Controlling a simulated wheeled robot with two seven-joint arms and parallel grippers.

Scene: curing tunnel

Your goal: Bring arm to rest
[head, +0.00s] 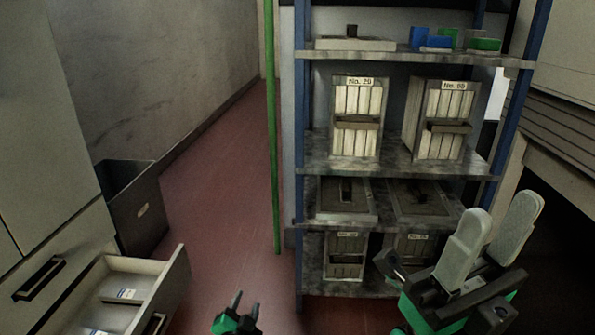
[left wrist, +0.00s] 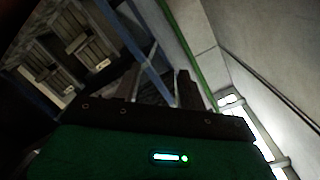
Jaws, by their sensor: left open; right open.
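My left gripper (head: 246,300) shows at the bottom middle of the head view, green with two dark fingers. It is open and nothing shows between its fingers. In the left wrist view its dark fingers (left wrist: 158,88) stand apart with only background between them. My right gripper (head: 504,218) is at the lower right of the head view, in front of the shelf rack. Its two pale grey fingers point up and are apart, with nothing between them. Most of both arms is out of view.
A blue-post shelf rack (head: 400,172) holds several slatted crates, a pale tray (head: 355,44) and small blue and green bins. At left, an open drawer (head: 178,285) juts out beside a dark bin (head: 137,210). A green pole (head: 271,140) stands by the rack. Red floor (head: 225,190) between is clear.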

